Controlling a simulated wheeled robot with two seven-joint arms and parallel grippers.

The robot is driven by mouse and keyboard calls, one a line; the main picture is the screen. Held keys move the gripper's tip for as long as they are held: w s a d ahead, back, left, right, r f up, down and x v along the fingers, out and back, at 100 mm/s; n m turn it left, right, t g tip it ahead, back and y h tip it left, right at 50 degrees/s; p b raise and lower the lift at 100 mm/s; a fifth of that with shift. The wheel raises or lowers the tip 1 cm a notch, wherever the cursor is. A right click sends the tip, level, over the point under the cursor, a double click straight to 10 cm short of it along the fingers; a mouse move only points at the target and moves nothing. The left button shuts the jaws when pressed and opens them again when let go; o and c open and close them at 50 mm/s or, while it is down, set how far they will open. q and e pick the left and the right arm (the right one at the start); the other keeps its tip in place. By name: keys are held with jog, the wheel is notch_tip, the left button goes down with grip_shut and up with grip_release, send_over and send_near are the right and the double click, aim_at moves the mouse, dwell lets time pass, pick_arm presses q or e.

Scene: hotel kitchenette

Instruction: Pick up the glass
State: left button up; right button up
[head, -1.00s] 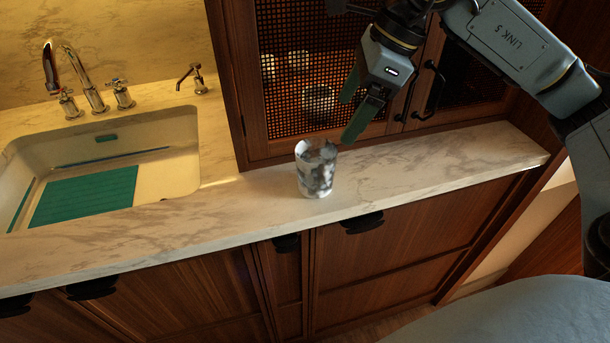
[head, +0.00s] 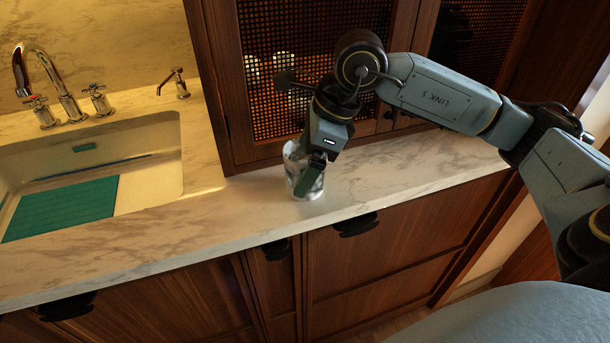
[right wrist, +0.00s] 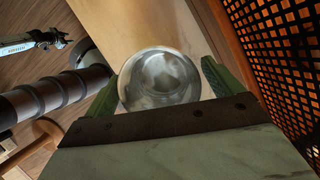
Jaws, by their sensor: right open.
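The glass (head: 291,158) is a clear tumbler standing upright on the marble countertop (head: 370,178), in front of the cabinet in the head view. My right gripper (head: 312,180) is at the glass and hides part of it. In the right wrist view the round glass (right wrist: 158,78) lies between the two green fingers of my right gripper (right wrist: 160,90), one on each side. The fingers are open around it; whether either one touches it I cannot tell. My left gripper is not in view.
A sink (head: 150,165) with a green mat (head: 60,207) and a tap (head: 62,90) is to the left. The mesh-door cabinet (head: 225,120) rises close behind the glass. The countertop is clear on both sides of the glass.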

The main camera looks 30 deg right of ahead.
jog(key=shift+x, duration=0.9)
jog(key=c, duration=1.2)
